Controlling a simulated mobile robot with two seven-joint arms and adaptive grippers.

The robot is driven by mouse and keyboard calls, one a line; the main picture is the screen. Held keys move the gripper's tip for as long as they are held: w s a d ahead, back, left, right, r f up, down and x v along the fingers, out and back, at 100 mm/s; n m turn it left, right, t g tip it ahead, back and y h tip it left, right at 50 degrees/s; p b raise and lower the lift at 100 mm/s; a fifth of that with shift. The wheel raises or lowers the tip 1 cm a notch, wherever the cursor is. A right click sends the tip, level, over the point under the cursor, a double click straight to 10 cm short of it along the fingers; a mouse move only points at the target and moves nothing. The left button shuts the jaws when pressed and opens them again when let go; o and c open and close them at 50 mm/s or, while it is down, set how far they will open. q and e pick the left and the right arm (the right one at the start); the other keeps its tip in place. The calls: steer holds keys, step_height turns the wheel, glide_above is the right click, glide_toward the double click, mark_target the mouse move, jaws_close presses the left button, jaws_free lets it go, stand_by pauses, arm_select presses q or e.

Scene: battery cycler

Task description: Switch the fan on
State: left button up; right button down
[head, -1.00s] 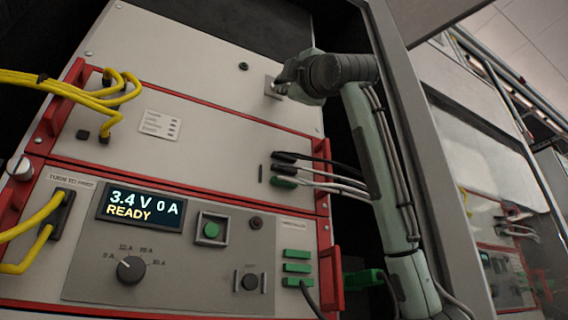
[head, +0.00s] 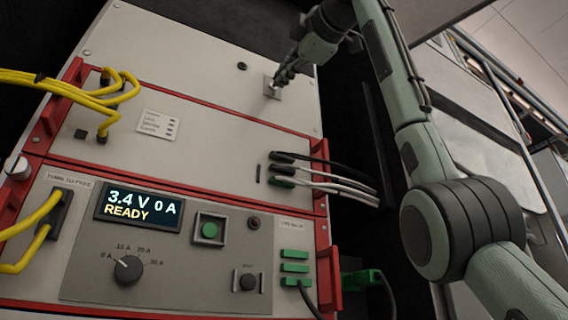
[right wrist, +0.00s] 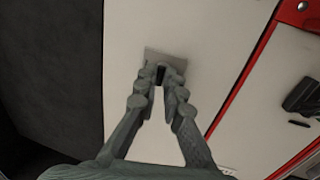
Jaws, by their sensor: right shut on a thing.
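The fan switch is a small dark lever (right wrist: 160,73) on a square grey plate (right wrist: 166,55), seen in the right wrist view. The plate (head: 269,91) also shows in the head view, on the pale top panel near its right edge. My right gripper (right wrist: 160,80) is shut on the switch lever, its two fingertips on either side of it at the plate. In the head view my right gripper (head: 277,80) reaches the plate from the upper right and hides most of the lever. My left gripper is not in view.
Below is a red-edged unit with black and white cables (head: 325,172) at its right and yellow cables (head: 65,90) at its left. Under it, a display (head: 140,208) reads 3.4 V 0 A READY, above a black dial (head: 128,270). A dark gap (head: 350,130) lies right of the cabinet.

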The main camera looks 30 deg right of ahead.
steer(key=shift+r+g, duration=0.4)
steer(key=shift+g, duration=0.4)
stand_by(0.4)
steer(key=c, duration=1.9)
jaws_free()
steer(key=shift+s, duration=0.1)
steer(key=s, duration=1.1)
steer(key=shift+s+d+f, duration=0.2)
steer(key=shift+s+f, duration=0.2)
